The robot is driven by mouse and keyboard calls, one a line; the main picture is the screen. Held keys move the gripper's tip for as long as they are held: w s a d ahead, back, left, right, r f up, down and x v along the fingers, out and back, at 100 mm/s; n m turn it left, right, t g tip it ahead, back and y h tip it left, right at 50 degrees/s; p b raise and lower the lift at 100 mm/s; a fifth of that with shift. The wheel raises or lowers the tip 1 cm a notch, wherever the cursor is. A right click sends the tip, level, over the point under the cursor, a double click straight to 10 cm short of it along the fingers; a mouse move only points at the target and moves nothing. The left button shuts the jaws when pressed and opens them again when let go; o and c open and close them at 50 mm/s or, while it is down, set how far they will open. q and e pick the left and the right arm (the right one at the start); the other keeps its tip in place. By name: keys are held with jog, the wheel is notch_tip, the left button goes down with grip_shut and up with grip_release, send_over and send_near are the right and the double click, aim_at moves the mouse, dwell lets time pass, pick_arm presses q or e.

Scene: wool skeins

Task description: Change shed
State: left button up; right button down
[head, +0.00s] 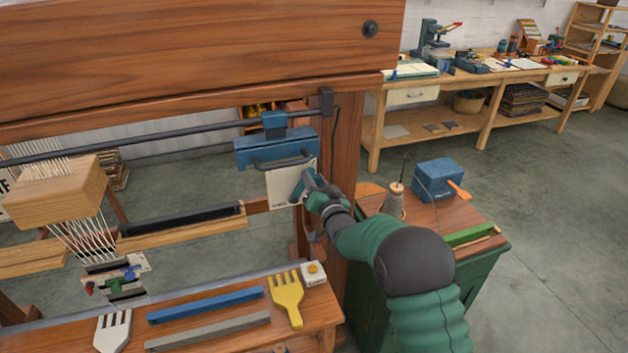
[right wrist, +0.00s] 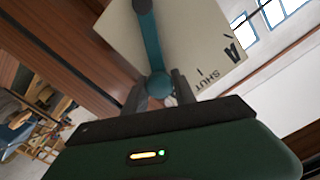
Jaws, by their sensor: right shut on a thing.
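A wooden loom frame (head: 180,60) fills the left and top of the head view. A blue housing (head: 270,150) hangs at its right post, with a cream plate (head: 282,185) below it. In the right wrist view the plate (right wrist: 200,40) bears a dark mark and the word SHUT. A teal lever (right wrist: 148,40) with a round end lies across it. My right gripper (head: 308,188) is shut on the lever; its fingers (right wrist: 158,90) flank the round end. White warp threads (head: 88,237) run through a wooden block (head: 60,188) at left. My left gripper is not in view.
The front shelf holds a blue bar (head: 205,305), a grey bar (head: 208,331), a yellow comb (head: 286,297) and a white comb (head: 113,330). A side cabinet (head: 470,225) with a blue box (head: 437,180) and a thread cone (head: 394,202) stands close to my right arm.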

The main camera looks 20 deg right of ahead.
jog(key=shift+a, duration=0.25)
dwell(0.7)
jog(key=shift+a+r+n+b, duration=0.2)
jog(key=shift+a+n+b, duration=0.45)
jog(key=shift+n, duration=0.2)
jog(key=shift+a+r+n+b, duration=0.15)
jog(key=shift+a+n+b, duration=0.4)
jog(key=shift+n+b, duration=0.25)
jog(key=a+n+b, duration=0.2)
jog(key=a+n, duration=0.1)
jog(key=shift+s+a+r+n, duration=0.1)
jog(key=shift+s+n, duration=0.05)
jog(key=shift+n, duration=0.1)
jog(key=a+n+b, duration=0.1)
jog(key=a+n, duration=0.1)
jog(key=shift+n, duration=0.3)
jog(key=shift+a+f+n+b, duration=0.3)
jog(key=shift+a+n+b, duration=0.05)
jog(key=shift+a+n, duration=0.25)
jog(key=shift+a+f+n+b, duration=0.25)
jog(key=shift+a+n+b, duration=0.15)
jog(key=shift+n, duration=0.2)
jog(key=shift+a, duration=0.1)
jog(key=c, duration=1)
grip_release()
jog(key=shift+c, duration=0.2)
